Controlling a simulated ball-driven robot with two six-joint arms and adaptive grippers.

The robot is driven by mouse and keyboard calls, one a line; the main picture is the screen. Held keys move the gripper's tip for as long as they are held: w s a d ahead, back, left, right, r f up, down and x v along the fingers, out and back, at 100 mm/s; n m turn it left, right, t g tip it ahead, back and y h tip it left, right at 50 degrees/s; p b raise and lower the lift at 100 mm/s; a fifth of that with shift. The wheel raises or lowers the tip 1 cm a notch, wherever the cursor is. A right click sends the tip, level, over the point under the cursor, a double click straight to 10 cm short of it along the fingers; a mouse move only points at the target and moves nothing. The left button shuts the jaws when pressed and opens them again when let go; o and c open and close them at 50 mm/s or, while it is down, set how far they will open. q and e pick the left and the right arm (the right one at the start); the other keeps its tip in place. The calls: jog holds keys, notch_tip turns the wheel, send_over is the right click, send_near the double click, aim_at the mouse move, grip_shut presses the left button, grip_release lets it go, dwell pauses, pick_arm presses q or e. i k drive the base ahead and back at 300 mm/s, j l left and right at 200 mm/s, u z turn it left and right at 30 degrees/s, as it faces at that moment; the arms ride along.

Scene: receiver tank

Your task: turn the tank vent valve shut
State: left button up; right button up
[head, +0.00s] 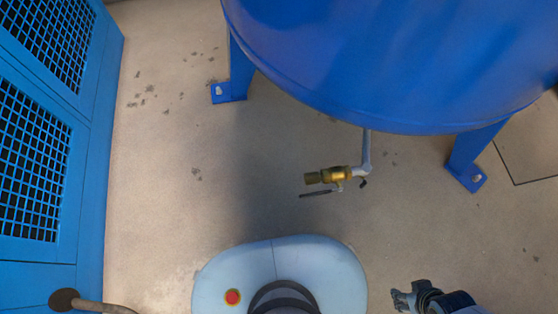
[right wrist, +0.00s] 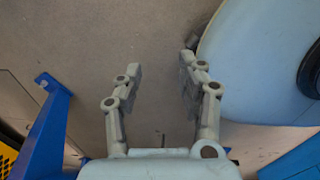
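The vent valve (head: 330,175) is a brass body on a grey pipe (head: 366,150) that comes down from under the blue tank (head: 390,60). Its dark lever (head: 316,194) lies roughly sideways, just below the brass body in the picture. My right gripper (head: 398,296) is at the lower right of the head view, well apart from the valve. In the right wrist view its fingers (right wrist: 160,68) stand apart with only floor between them. The valve cannot be made out in the right wrist view. My left gripper is not in view.
Blue tank legs (head: 232,85) (head: 468,160) stand on both sides of the valve. A blue cabinet with dark grilles (head: 30,170) fills the left side. A brown round-ended piece (head: 65,299) is at the lower left. The floor between my base and the valve is clear.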

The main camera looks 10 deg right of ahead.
aim_at(339, 189)
jog(key=i+j+z, duration=0.2)
jog(key=z, duration=0.15)
jog(key=i+j+z, duration=0.15)
jog(key=j+z, duration=0.2)
jog(key=i+j+z, duration=0.1)
jog(key=j+z, duration=0.75)
jog(key=z, duration=0.85)
